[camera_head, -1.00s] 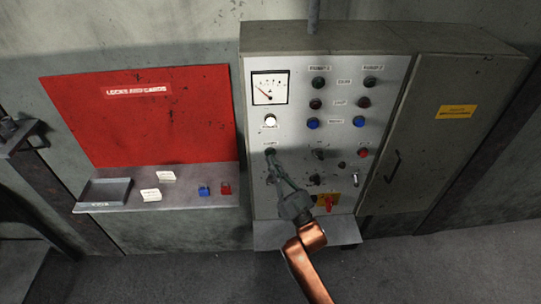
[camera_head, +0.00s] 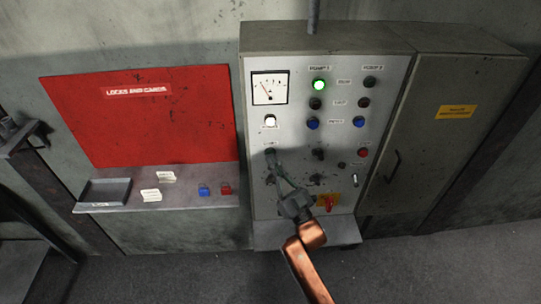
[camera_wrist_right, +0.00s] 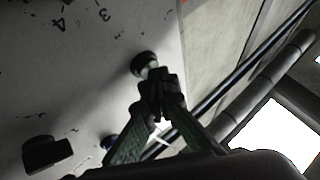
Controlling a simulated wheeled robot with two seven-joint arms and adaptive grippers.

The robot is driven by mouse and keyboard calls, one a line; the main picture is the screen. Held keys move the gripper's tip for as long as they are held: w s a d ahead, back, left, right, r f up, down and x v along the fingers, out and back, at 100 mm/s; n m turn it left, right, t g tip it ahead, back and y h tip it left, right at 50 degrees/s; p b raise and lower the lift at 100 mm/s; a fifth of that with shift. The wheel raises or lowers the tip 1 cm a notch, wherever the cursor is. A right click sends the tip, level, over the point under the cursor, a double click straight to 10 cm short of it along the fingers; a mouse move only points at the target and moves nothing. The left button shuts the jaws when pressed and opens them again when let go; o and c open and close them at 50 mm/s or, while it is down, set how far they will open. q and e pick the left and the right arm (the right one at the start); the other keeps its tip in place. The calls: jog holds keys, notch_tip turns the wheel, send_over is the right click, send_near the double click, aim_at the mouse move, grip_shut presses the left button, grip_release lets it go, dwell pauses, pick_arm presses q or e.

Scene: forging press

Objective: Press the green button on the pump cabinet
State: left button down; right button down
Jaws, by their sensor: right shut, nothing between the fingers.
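The pump cabinet (camera_head: 335,205) stands against the wall with a light grey control panel. My right gripper (camera_head: 275,162) is shut and empty, with its fingertips at a small dark round button (camera_head: 270,152) at the panel's left side, below the white lamp. In the right wrist view the closed fingertips (camera_wrist_right: 152,84) meet a dark knob-like button (camera_wrist_right: 145,64); its green colour cannot be made out. Contact looks likely, but how far it is pushed in cannot be told. A lamp (camera_head: 319,85) in the PUMP 1 column glows bright green. My left gripper is not in view.
The panel also holds a gauge (camera_head: 269,88), a lit white lamp (camera_head: 270,121), blue buttons (camera_head: 313,123) and a red switch (camera_head: 329,203) on a yellow plate. A red board (camera_head: 150,130) with a shelf (camera_head: 120,203) is to the left. A grey cabinet door (camera_head: 420,150) is to the right.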

jog(key=shift+s+p, duration=0.35)
jog(key=shift+s, duration=0.4)
jog(key=s+p, duration=0.2)
jog(key=s, duration=0.3)
jog(key=shift+d, duration=0.1)
jog(key=shift+f, duration=0.1)
dwell(0.6)
